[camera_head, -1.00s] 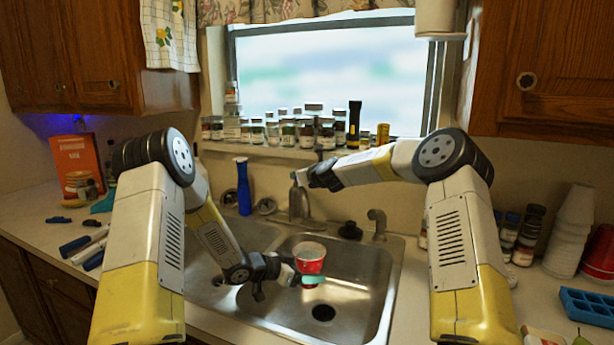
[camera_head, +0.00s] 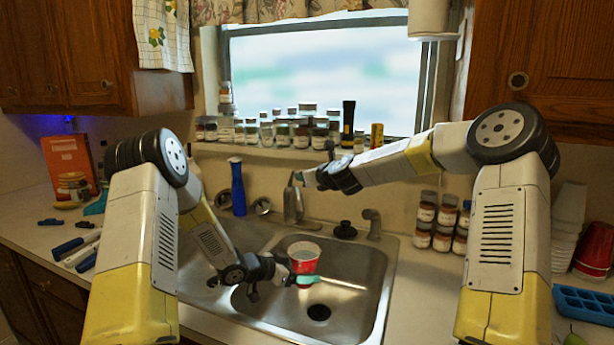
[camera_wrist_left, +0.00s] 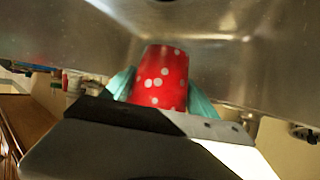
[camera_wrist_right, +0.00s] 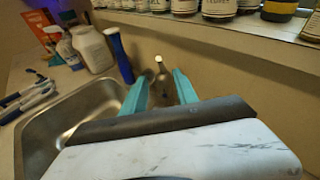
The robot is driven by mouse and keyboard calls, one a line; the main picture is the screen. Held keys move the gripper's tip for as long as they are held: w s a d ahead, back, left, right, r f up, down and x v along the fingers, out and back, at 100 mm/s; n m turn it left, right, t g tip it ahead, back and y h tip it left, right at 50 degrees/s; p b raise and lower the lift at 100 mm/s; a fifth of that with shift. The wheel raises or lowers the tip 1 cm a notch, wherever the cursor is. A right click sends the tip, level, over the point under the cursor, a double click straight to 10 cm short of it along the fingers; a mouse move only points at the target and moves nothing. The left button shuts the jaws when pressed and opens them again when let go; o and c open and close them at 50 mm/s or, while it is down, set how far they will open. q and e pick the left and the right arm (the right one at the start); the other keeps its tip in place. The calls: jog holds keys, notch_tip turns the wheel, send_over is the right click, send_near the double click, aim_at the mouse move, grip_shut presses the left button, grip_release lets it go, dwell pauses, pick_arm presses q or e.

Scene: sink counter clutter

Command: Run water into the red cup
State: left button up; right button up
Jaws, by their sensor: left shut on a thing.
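The red cup (camera_head: 304,265) with white dots is upright over the front of the double sink (camera_head: 374,300), near the divider. My left gripper (camera_head: 300,277) is shut around its sides; the left wrist view shows the cup (camera_wrist_left: 160,78) between both teal fingers. The metal faucet (camera_head: 290,205) stands at the sink's back edge, behind and slightly left of the cup. My right gripper (camera_head: 301,177) is at the faucet's top. In the right wrist view its fingers are apart, with the faucet (camera_wrist_right: 160,75) showing in the gap. No water stream is visible.
A blue bottle (camera_head: 238,188) stands left of the faucet. A side sprayer (camera_head: 374,222) and black stopper (camera_head: 345,230) are to its right. Spice jars (camera_head: 445,222) stand on the right counter, and several more line the window sill. White cups (camera_head: 568,220) are stacked far right.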

aim_at(298, 263)
pick_arm(q)
jog(key=shift+r, duration=0.1)
dwell(0.4)
jog(key=shift+s+d+r, duration=0.1)
jog(key=shift+s+r, duration=0.4)
jog(key=shift+r, duration=0.3)
jog(key=shift+s+d+r, duration=0.1)
jog(key=shift+s+r, duration=0.4)
jog(key=shift+r, duration=0.35)
jog(key=shift+s+r, duration=0.5)
jog(key=shift+r, duration=0.3)
